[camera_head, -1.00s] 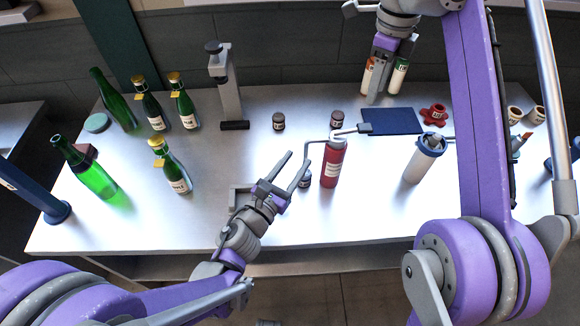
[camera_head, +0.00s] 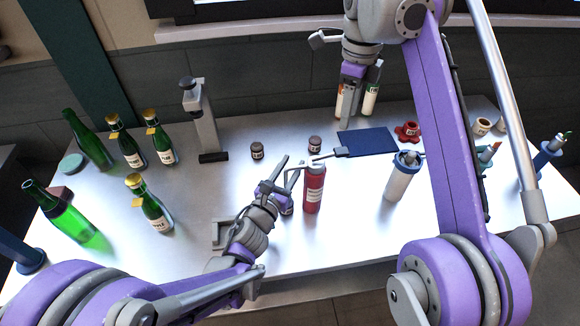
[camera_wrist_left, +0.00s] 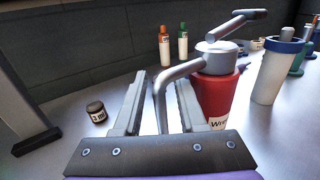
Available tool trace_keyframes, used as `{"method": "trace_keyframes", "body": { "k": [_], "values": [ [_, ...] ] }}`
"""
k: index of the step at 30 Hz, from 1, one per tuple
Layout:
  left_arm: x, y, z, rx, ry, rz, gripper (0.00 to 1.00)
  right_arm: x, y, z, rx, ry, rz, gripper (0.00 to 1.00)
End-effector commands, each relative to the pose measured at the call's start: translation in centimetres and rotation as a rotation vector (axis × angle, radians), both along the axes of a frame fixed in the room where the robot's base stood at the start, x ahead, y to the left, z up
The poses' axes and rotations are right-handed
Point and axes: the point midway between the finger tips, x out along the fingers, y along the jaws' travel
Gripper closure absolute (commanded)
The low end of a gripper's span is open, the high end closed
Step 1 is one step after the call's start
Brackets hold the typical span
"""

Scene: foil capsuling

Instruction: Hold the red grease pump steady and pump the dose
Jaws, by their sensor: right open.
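The red grease pump (camera_head: 314,192) stands upright on the table, with a grey head, bent spout and lever. It also shows in the left wrist view (camera_wrist_left: 215,97), its label partly cut off by my gripper. My left gripper (camera_head: 284,174) is open just left of the pump. In the left wrist view, the pump's grey spout (camera_wrist_left: 162,92) comes down between its two spread fingers, with the red body outside the right finger. I cannot tell whether a finger touches the spout. My right gripper (camera_head: 347,116) is open and empty, high at the back, away from the pump.
Green bottles (camera_head: 158,216) stand on the left. A grey press stand (camera_head: 202,118), small dark jars (camera_head: 257,151) and a blue pad (camera_head: 368,141) are behind the pump. A white cup with a blue rim (camera_head: 399,180) stands to its right. The table's front is clear.

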Motion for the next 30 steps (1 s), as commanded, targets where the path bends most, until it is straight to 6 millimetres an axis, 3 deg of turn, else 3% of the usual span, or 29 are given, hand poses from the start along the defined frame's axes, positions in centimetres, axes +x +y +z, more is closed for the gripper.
{"method": "trace_keyframes", "body": {
  "k": [1, 6, 30],
  "values": [
    [-0.01, 0.00, 0.00, 0.000, 0.000, 0.000, 0.71, 0.00, 0.00, 0.00, 0.000, 0.000, 0.000, 0.50],
    [-0.01, 0.02, 0.00, 0.000, 0.000, 0.000, 1.00, 0.00, 0.00, 0.00, 0.000, 0.000, 0.000, 0.50],
    [-0.02, 0.02, 0.00, 0.000, 0.000, 0.000, 1.00, 0.00, 0.00, 0.00, 0.000, 0.000, 0.000, 0.50]
  ]
}}
